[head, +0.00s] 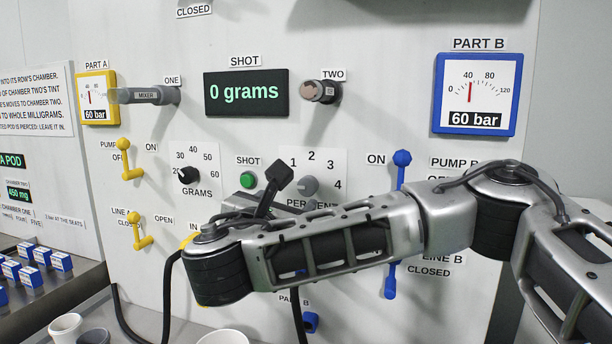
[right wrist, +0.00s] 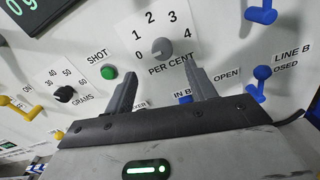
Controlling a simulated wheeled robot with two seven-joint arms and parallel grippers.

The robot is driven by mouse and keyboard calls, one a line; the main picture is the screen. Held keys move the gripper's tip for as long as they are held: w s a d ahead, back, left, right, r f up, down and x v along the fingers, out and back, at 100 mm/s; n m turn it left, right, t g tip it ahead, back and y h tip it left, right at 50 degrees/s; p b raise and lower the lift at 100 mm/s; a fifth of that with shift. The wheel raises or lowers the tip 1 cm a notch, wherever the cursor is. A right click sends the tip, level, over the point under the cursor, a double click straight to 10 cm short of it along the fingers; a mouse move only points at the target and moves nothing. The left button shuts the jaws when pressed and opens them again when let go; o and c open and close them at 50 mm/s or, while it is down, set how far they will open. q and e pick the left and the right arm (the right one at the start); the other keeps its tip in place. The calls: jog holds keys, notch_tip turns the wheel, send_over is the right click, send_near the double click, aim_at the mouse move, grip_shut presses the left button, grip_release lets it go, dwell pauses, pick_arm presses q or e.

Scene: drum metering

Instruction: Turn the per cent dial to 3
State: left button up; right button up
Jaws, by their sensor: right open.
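The per cent dial is a grey round knob (head: 308,186) on a white scale plate on the panel. The same dial (right wrist: 162,48) shows in the right wrist view, below an arc of numbers from 0 to 4. I cannot tell for sure which number it points at. My right gripper (right wrist: 161,74) is open and empty, its two fingers spread just below the dial and apart from it. In the head view my right arm crosses in front of the lower panel and hides part of the PERCENT label. My left gripper is not in view.
The green shot button (head: 248,180) and black grams dial (head: 188,175) are left of the per cent dial. The blue pump B lever (head: 402,158) is right. Yellow levers (head: 126,146) are further left. The display (head: 246,92) reads 0 grams.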

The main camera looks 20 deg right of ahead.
aim_at(307, 187)
jog(key=p+x, duration=0.2)
jog(key=x, duration=0.7)
jog(key=shift+d+p, duration=0.3)
jog(key=shift+d, duration=0.05)
jog(key=c, duration=1)
